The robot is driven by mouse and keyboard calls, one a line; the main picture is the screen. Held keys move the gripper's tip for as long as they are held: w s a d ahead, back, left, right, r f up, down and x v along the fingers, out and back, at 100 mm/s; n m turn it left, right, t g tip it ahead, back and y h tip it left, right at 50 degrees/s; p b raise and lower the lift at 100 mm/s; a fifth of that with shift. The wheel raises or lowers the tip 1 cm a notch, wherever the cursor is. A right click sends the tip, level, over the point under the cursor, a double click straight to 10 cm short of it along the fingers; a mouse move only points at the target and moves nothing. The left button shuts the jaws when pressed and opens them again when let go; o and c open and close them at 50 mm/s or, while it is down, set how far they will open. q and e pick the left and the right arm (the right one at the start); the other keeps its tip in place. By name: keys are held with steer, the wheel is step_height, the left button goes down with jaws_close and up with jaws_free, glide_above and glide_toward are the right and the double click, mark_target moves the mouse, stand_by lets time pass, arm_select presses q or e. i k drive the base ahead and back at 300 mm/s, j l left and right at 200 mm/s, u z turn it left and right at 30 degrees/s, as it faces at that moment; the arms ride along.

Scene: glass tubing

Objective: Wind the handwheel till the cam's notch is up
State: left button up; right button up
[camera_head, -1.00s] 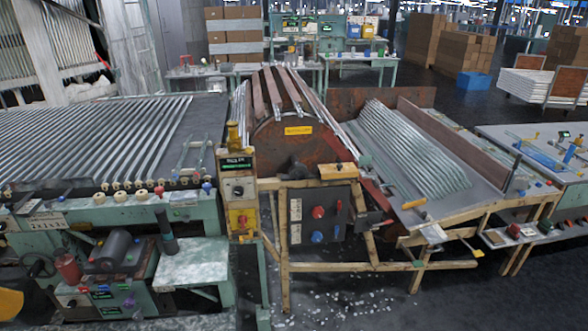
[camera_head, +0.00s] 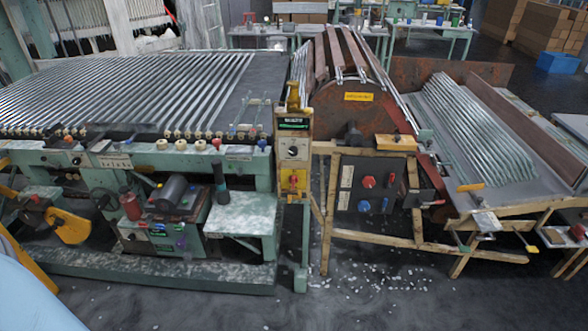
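A dark wheel-like shape (camera_head: 101,202), which looks like the handwheel, sits low at the left on the front of the green machine (camera_head: 240,215). It is left of a red cylinder (camera_head: 130,206). It is small and dark, so its turn cannot be read. A yellow plate-like part (camera_head: 72,230) with a dark spot is just left of it; I cannot tell what it is. I cannot make out the cam or its notch. Neither of my grippers is in view.
A pale table (camera_head: 240,212) juts out right of the red cylinder. A wooden-framed stand with a dark control box (camera_head: 372,185) is at the centre right. White bits litter the floor (camera_head: 385,280) below it. The front floor is mostly clear. A pale blue shape fills the lower left corner.

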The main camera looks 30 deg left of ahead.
mark_target(103, 201)
steer(key=u, duration=2.45)
steer(key=i+j+z, duration=0.1)
steer(key=i+z, duration=0.15)
steer(key=z, duration=0.25)
steer(key=i+j+z, duration=0.2)
steer(key=z, duration=0.3)
steer(key=i+j, duration=0.3)
steer(key=i+j+z, duration=0.15)
steer(key=i+j, duration=0.15)
steer(key=j, duration=0.15)
steer(key=i+j, duration=0.3)
steer(key=i+j+z, duration=0.15)
steer(key=j, duration=0.35)
steer(key=i, duration=0.1)
